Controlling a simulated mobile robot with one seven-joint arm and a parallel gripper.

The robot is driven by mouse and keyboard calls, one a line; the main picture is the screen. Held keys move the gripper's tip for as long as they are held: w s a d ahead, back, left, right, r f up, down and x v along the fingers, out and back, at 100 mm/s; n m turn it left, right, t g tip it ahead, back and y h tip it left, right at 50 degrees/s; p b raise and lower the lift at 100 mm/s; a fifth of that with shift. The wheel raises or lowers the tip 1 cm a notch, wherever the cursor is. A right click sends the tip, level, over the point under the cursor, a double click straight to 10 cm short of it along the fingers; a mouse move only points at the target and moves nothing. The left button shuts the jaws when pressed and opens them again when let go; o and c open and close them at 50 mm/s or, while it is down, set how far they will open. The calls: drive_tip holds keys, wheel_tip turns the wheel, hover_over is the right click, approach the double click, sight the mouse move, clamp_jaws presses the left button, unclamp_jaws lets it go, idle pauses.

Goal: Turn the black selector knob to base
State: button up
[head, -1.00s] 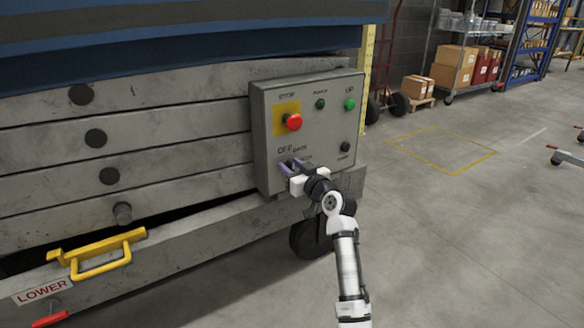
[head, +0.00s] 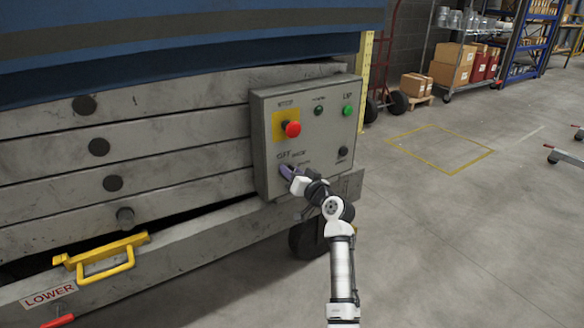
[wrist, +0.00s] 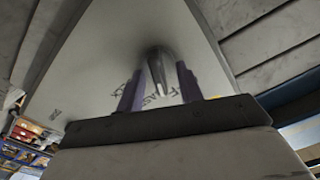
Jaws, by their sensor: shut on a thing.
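The black selector knob (wrist: 157,66) shows in the wrist view as a dark, blurred shape between my two purple fingers. My gripper (wrist: 160,88) is shut on it. In the head view my gripper (head: 288,171) is at the lower left of the grey control panel (head: 324,125), just under labels that look like OFF and BASE. There the fingers and wrist hide the knob. The knob's pointing direction cannot be read clearly, and the panel lettering in the wrist view is partly covered by the fingers.
The panel carries a red stop button (head: 292,129) on a yellow plate, a green button (head: 347,111), a small green lamp (head: 318,110) and a small black knob (head: 343,151). A yellow handle (head: 104,262) is at lower left.

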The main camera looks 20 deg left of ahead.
drive_tip(key=shift+w+m+p, duration=0.1)
drive_tip(key=shift+m+p, duration=0.9)
drive_tip(key=shift+m, duration=0.7)
drive_tip(key=shift+d, duration=0.1)
drive_tip(key=o, duration=1)
drive_tip(key=shift+d+f, duration=0.1)
